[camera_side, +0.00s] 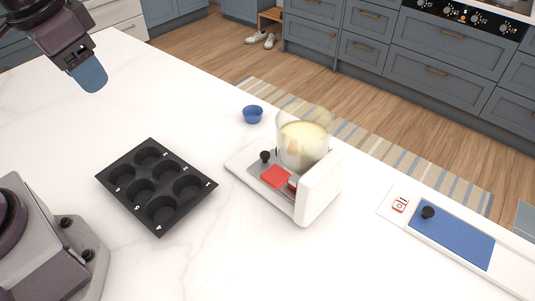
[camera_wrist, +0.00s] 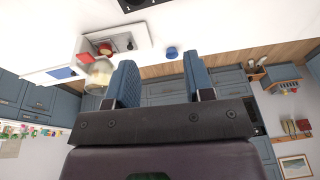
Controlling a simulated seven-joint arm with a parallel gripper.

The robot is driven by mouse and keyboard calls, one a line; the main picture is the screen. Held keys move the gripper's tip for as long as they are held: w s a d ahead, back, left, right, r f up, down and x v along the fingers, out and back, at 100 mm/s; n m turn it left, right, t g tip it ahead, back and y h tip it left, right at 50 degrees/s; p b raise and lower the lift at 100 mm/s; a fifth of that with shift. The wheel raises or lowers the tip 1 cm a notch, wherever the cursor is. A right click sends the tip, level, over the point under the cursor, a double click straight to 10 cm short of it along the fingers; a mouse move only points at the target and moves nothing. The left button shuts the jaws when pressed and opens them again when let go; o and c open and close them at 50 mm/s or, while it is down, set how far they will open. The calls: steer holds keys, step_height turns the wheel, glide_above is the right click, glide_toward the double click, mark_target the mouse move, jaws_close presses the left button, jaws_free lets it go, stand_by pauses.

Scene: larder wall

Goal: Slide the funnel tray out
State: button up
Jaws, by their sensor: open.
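A white dispenser (camera_side: 318,190) stands on the counter with a clear funnel (camera_side: 303,140) of pale cream-coloured filling on top. Below the funnel is a grey tray (camera_side: 256,167) with a black knob (camera_side: 265,156) at its left end. A red pad (camera_side: 275,176) lies at the tray's front side. How far the tray reaches under the funnel is hidden. My gripper (camera_side: 90,76) is high at the upper left, well away from the dispenser, open and empty. Its blue fingers stand apart in the wrist view (camera_wrist: 158,72), where the funnel (camera_wrist: 98,74) shows beyond the left finger.
A black muffin tin (camera_side: 157,186) lies left of the dispenser. A small blue bowl (camera_side: 253,114) sits behind it. A blue panel (camera_side: 452,233) with a black knob lies in a white strip at the right, beside a small red-marked plate (camera_side: 400,204). The counter between is clear.

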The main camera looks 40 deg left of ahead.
steer(key=w+d+f+m+g, duration=0.2)
steer(key=w+f, duration=0.5)
steer(key=m+t+h, duration=0.2)
steer(key=m+h, duration=0.2)
steer(key=m, duration=0.3)
glide_toward(264, 153)
steer(key=x, duration=0.9)
steer(key=shift+d+f, duration=0.2)
steer(key=shift+c, duration=0.5)
jaws_close()
